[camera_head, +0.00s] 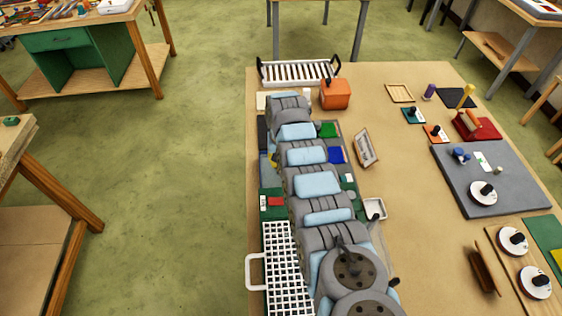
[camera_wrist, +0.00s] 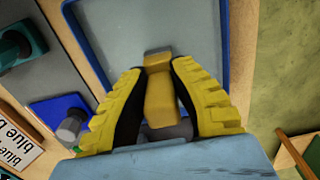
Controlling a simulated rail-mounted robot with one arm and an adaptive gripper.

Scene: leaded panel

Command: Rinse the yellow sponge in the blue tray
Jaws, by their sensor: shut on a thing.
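The yellow sponge (camera_wrist: 160,95) is a long yellow-tan block in the wrist view, with a greyish far end. My gripper (camera_wrist: 158,75) has yellow ridged fingers, shut on the sponge from both sides. Ahead of and below it is the blue tray (camera_wrist: 222,40), with a blue rim and a pale grey-blue inside. The sponge's far end shows over the tray's inside; I cannot tell whether it touches the tray. In the head view my arm hides the gripper and sponge, and the tray cannot be made out clearly.
In the wrist view, a blue square with a grey knob (camera_wrist: 70,128) and a "blue" label card (camera_wrist: 18,140) lie left. In the head view, an orange box (camera_head: 335,94), white rack (camera_head: 298,72), white grid (camera_head: 283,262) and leaning frame (camera_head: 367,148) surround my arm. Bench middle is fairly clear.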

